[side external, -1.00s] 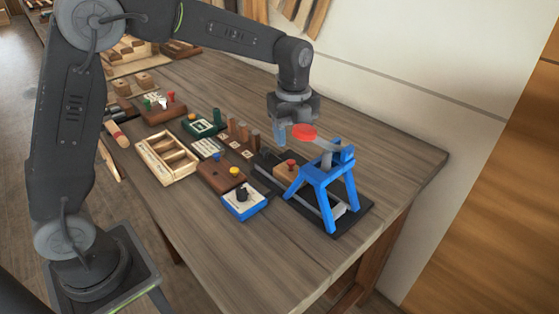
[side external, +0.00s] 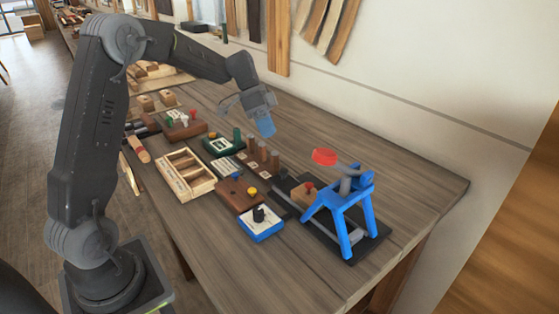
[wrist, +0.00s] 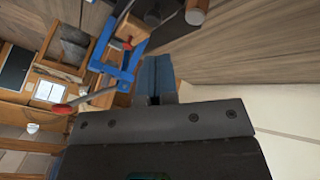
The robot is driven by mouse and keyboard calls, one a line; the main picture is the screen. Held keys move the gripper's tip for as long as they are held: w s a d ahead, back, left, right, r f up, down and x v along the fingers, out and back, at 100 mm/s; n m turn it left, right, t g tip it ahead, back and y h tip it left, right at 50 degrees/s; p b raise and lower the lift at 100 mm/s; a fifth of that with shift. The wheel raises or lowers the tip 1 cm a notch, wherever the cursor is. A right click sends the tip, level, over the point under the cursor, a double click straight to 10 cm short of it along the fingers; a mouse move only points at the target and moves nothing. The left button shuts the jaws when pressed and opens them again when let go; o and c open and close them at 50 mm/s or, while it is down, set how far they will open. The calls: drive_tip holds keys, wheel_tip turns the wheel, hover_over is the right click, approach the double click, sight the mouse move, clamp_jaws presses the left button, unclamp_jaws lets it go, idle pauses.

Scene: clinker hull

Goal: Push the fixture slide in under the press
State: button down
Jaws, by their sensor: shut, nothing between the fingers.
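The press (side external: 352,213) is a blue frame on a dark base at the right of the table. Its lever, ending in a red knob (side external: 324,156), points up and left. The fixture slide (side external: 304,194), a wooden block with a small red knob, sits on the rails just left of the press frame, at its near opening. My gripper (side external: 264,125) is shut and empty, raised above the table behind and left of the slide, touching nothing. Its blue fingers (wrist: 155,78) show in the wrist view, with the press (wrist: 124,66) beyond them and the lever knob (wrist: 63,109) at the left.
A wall runs along the back.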

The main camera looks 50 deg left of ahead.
sight(313, 192)
drive_tip(key=shift+n+t, duration=0.3)
drive_tip(key=shift+n, duration=0.6)
drive_tip(key=x, duration=0.6)
drive_tip(key=a+x, duration=0.1)
drive_tip(key=x, duration=0.1)
drive_tip(key=shift+d+f, duration=0.2)
drive_tip(key=shift+f, duration=0.45)
drive_tip(key=d, duration=1.1)
drive_tip(key=shift+h, duration=0.3)
drive_tip(key=shift+r, duration=0.1)
